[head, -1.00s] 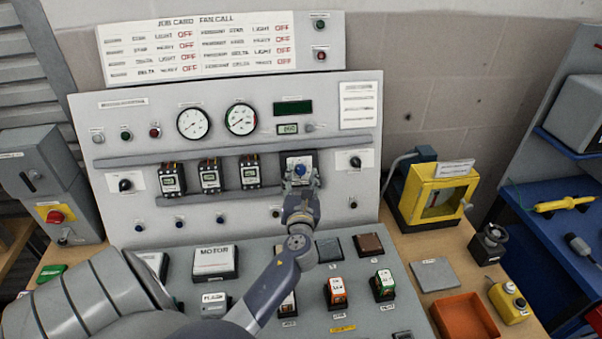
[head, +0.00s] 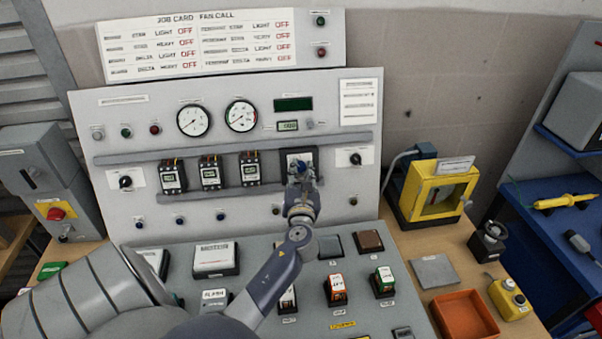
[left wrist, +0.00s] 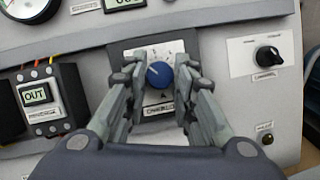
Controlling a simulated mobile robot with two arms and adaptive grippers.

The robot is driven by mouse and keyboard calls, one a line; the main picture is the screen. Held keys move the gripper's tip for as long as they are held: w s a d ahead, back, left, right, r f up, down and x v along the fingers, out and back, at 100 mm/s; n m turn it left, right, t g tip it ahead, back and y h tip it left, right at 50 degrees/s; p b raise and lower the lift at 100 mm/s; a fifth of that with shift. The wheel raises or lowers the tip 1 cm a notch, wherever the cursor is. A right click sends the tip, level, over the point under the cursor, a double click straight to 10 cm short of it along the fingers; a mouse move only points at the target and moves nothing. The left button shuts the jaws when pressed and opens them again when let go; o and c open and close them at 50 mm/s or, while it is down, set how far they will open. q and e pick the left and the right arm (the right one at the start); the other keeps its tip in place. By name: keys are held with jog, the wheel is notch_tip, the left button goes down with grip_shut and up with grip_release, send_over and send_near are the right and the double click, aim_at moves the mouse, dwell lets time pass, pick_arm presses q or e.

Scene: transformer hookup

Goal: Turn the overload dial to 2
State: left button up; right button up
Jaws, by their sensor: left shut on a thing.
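The overload dial is a blue round knob (left wrist: 160,74) on a pale plate with a dark surround, seen in the left wrist view. A white mark on the knob points to the upper left; the scale figures around it are too small to read surely. My left gripper (left wrist: 161,82) has a finger on each side of the knob and is shut on it. In the head view my left gripper (head: 301,178) reaches the dial's dark panel (head: 299,153) and hides most of the knob. My right gripper is not in view.
Contactors (head: 211,173) stand left of the dial, and a black selector switch (left wrist: 267,55) is to its right. Gauges (head: 241,116) are above. The sloping desk (head: 360,310) below holds switches. A yellow-framed box (head: 438,190) and orange tray (head: 465,315) stand right.

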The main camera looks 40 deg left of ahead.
pick_arm(q)
jog(key=shift+d+f+n+g+y+b, duration=0.1)
jog(key=shift+n+g+y+b, duration=0.1)
jog(key=shift+n+b, duration=0.3)
jog(key=shift+f+n+g+y+b, duration=0.1)
jog(key=shift+n+y+b, duration=0.1)
jog(key=shift+n+b, duration=0.25)
jog(key=n+y+b, duration=0.1)
jog(key=n+b, duration=0.1)
jog(key=n, duration=0.1)
jog(key=shift+w+n+g, duration=0.1)
jog(key=shift+n+g, duration=0.15)
jog(key=shift+g, duration=0.15)
jog(key=n+g+b, duration=0.1)
jog(key=n, duration=0.2)
jog(key=n+g+y+b, duration=0.1)
jog(key=n+b, duration=0.1)
jog(key=n, duration=0.2)
jog(key=shift+w+d+r+g+y, duration=0.1)
jog(key=shift+w+g+y, duration=0.05)
jog(key=shift+g+y, duration=0.2)
jog(key=n+g+b, duration=0.1)
jog(key=n+g, duration=0.1)
jog(key=n, duration=0.2)
jog(key=shift+r+b, duration=0.15)
jog(key=shift+b, duration=0.25)
jog(key=shift+w+r+n+g+b, duration=0.1)
jog(key=shift+n+g+b, duration=0.35)
jog(key=shift+n, duration=1.45)
